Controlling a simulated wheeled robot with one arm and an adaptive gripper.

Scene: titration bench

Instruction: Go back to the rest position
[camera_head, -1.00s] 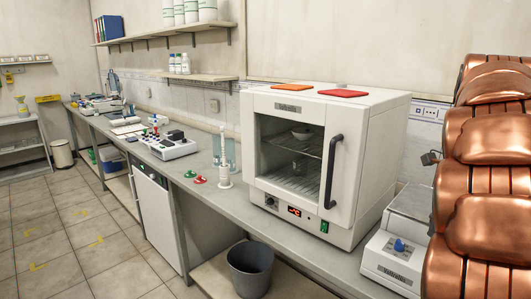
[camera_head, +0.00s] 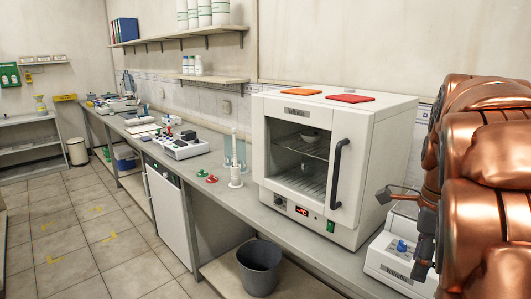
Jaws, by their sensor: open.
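My copper-coloured arm fills the right side of the view. At its left edge my dark gripper (camera_head: 402,232) shows partly, with its fingers spread apart and nothing seen between them. It is in front of the white oven (camera_head: 345,105)'s right side and over the small white device (camera_head: 388,262) with a blue knob, as seen from this camera. The rest of the gripper is hidden behind the arm.
The long grey bench (camera_head: 255,207) runs along the wall. A white burette stand (camera_head: 235,172), red and green small pieces, and a control box (camera_head: 181,146) stand on it. A grey bin (camera_head: 259,268) is below. The tiled floor (camera_head: 95,235) at left is clear.

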